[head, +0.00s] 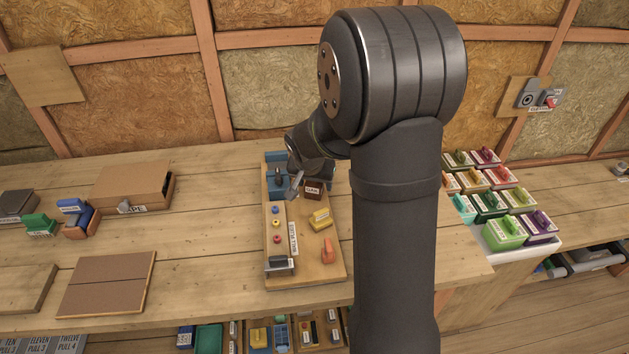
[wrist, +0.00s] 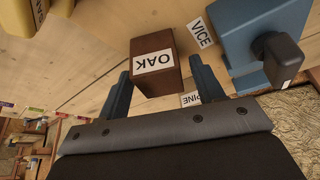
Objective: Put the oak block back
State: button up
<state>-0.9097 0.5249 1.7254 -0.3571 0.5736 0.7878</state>
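The oak block (wrist: 155,62) is dark brown with a white OAK label, which appears upside down in the wrist view. A dark brown labelled block (head: 314,188) in the head view, on the wooden board (head: 307,265), appears to be the same one. My gripper (wrist: 160,65) is open, with one blue-grey finger on each side of the oak block and narrow gaps showing. Whether either finger touches it, I cannot tell. In the head view my gripper (head: 300,176) is low over the board's far end, its fingertips partly hidden.
A blue vice (wrist: 245,35) stands close beside the block, with a VICE label (wrist: 201,33). A PINE label (wrist: 190,99) is partly hidden by my gripper. Yellow (head: 319,218) and orange (head: 328,251) pieces sit nearer on the board.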

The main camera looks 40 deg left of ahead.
jog(key=shift+r, duration=0.45)
jog(key=v, duration=1.1)
jog(key=shift+r, duration=0.2)
jog(key=shift+s+f, duration=0.1)
jog(key=shift+s, duration=0.05)
jog(key=x, duration=1.1)
jog(key=shift+f, duration=0.25)
jog(key=shift+w+f, duration=0.15)
jog(key=shift+w, duration=0.1)
jog(key=shift+s+r, duration=0.1)
jog(key=shift+r, duration=1.85)
jog(key=shift+f, duration=0.1)
